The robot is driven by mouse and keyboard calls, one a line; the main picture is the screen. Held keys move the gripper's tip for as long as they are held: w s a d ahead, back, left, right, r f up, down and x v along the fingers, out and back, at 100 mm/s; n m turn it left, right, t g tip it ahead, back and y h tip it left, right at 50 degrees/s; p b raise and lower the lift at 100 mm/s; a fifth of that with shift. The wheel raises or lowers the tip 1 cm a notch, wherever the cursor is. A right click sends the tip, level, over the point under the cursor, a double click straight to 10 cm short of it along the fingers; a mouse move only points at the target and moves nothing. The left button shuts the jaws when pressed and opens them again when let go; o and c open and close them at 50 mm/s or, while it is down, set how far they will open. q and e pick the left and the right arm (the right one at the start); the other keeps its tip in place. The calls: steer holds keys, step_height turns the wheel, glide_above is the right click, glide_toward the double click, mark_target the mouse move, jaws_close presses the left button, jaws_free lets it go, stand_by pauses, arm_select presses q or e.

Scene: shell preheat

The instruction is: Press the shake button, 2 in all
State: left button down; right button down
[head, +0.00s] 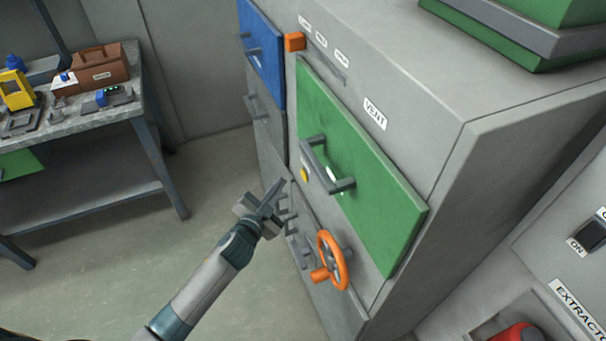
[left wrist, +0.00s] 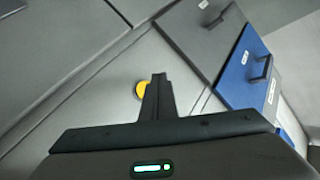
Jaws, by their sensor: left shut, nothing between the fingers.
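A small yellow button (head: 304,174) sits on the grey cabinet front beside the left edge of the green door. No readable label shows that it is the shake button. My left gripper (head: 279,186) is shut and empty, a little to the left of and below the button in the head view. In the left wrist view the yellow button (left wrist: 140,90) shows just left of the shut fingers (left wrist: 158,80), which partly cover it. I cannot tell whether they touch. My right gripper is not in view.
The green door (head: 375,195) has a projecting grey handle (head: 326,164) close to the button. An orange handwheel (head: 333,260) stands out below. A blue door (head: 262,52) is upper left. A workbench (head: 95,122) stands at left; the floor between is clear.

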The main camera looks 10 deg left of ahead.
arm_select(q)
steer(key=shift+s+a, duration=0.4)
steer(key=shift+a, duration=0.25)
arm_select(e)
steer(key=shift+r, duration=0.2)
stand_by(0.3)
